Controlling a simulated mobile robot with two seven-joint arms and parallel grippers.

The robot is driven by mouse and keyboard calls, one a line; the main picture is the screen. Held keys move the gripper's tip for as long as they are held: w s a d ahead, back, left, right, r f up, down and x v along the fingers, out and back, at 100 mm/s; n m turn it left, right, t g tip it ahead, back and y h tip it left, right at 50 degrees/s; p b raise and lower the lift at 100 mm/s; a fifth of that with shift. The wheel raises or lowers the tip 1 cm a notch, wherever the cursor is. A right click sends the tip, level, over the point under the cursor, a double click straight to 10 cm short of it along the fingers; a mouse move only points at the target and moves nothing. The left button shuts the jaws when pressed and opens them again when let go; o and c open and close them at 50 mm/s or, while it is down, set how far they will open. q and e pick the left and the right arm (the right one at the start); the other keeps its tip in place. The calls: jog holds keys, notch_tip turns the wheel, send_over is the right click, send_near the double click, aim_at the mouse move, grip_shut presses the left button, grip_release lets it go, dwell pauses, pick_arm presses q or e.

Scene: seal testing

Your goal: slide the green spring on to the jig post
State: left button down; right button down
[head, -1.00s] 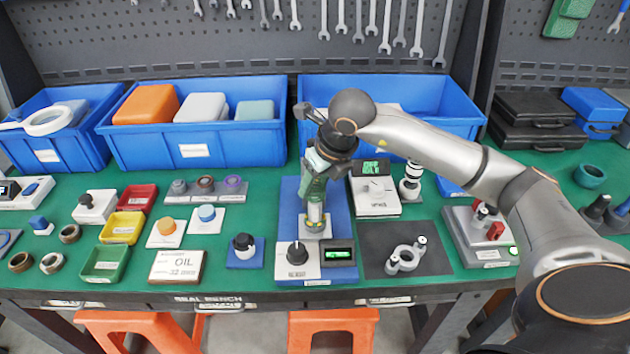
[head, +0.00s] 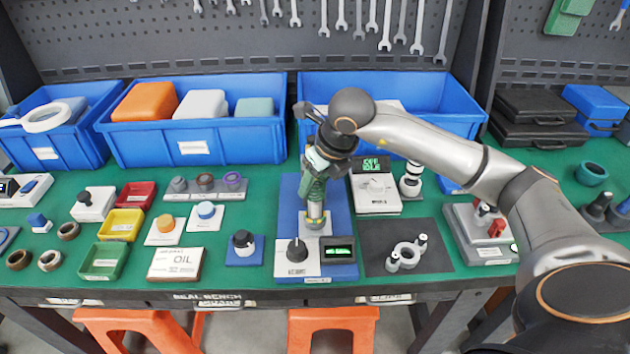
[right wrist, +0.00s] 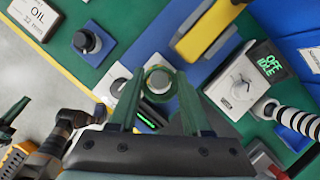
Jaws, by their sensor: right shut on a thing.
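My right gripper (head: 314,200) points down over the blue jig station (head: 341,205) and is shut on a small ring-shaped thing. I take this to be the green spring (right wrist: 158,80), seen nearly end-on between the fingertips in the right wrist view. The jig post sits at the same place, on a small pale base with a yellow part (head: 314,224). The fingers hide most of the post and spring, so I cannot tell how far the spring is around it. My left gripper (right wrist: 14,115) appears at the left edge of the right wrist view, away from the jig.
A knob box (head: 297,257) and a small display (head: 338,249) stand in front of the post. A white meter (head: 375,195) and a black mat with a metal ring part (head: 408,254) lie to the right. Blue bins (head: 190,145) line the back.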

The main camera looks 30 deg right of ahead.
jog(key=shift+f+b, duration=0.35)
dwell(0.4)
jog(key=shift+c, duration=1.4)
grip_release()
jog(key=shift+r, duration=0.1)
notch_tip(320, 180, up, 7)
jog(key=p, duration=0.4)
jog(key=shift+p, duration=0.3)
